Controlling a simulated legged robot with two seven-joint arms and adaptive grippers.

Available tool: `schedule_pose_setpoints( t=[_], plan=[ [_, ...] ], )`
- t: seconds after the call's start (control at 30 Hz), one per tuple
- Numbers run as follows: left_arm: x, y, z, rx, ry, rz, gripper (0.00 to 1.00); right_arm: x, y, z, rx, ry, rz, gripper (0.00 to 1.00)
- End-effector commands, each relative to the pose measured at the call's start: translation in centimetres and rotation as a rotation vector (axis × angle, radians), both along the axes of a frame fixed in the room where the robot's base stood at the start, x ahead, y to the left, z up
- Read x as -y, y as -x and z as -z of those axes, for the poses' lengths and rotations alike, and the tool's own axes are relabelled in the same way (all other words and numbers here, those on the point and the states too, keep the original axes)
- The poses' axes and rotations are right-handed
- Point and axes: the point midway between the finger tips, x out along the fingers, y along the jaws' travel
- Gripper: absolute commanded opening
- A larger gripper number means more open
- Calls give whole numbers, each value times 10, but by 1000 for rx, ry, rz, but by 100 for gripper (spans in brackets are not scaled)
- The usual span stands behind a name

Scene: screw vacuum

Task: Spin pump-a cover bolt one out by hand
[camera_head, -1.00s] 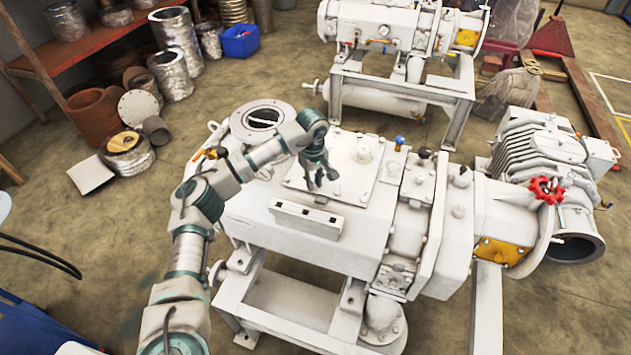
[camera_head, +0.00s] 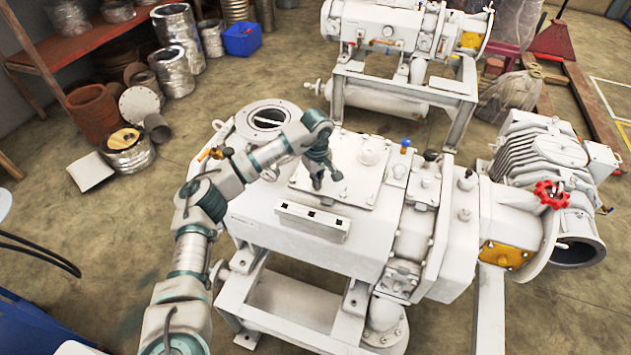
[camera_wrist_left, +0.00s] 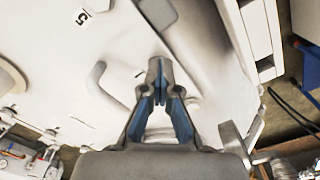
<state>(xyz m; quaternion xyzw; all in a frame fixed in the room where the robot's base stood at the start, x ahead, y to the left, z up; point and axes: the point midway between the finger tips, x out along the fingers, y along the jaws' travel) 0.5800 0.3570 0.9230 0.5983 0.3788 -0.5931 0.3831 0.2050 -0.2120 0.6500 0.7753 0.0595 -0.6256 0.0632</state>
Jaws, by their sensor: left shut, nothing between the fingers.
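The near white pump (camera_head: 275,205) fills the middle of the head view. A flat square cover plate (camera_head: 358,196) lies on its top. My left gripper (camera_head: 327,181) is over this plate, pointing down. In the left wrist view its fingertips (camera_wrist_left: 158,82) meet, with nothing between them. A pale surface lies beyond the fingertips, and I cannot tell whether they touch it. The cover bolts are too small to single out, and I cannot tell which is bolt one. My right gripper is in neither view.
A white slotted block (camera_head: 312,222) stands at the cover's near side. A round flanged port (camera_head: 268,120) is behind my left arm. A red handwheel (camera_head: 551,194) is at the right. A second white pump (camera_head: 395,55) stands behind.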

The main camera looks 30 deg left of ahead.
Motion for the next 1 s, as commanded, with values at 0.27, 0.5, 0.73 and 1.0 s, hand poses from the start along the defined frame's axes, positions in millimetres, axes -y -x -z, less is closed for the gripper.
schedule_pose_setpoints(
  t=[0.27,0.5,0.73,1.0],
  plan=[
    [4,3,11,-20,2,8,0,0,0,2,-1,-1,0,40],
    [5,3,11,-20,2,9,0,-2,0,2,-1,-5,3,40],
    [5,3,11,-19,2,10,35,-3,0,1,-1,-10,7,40],
    [3,2,8,-14,1,7,47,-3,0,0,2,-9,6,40]
  ],
)
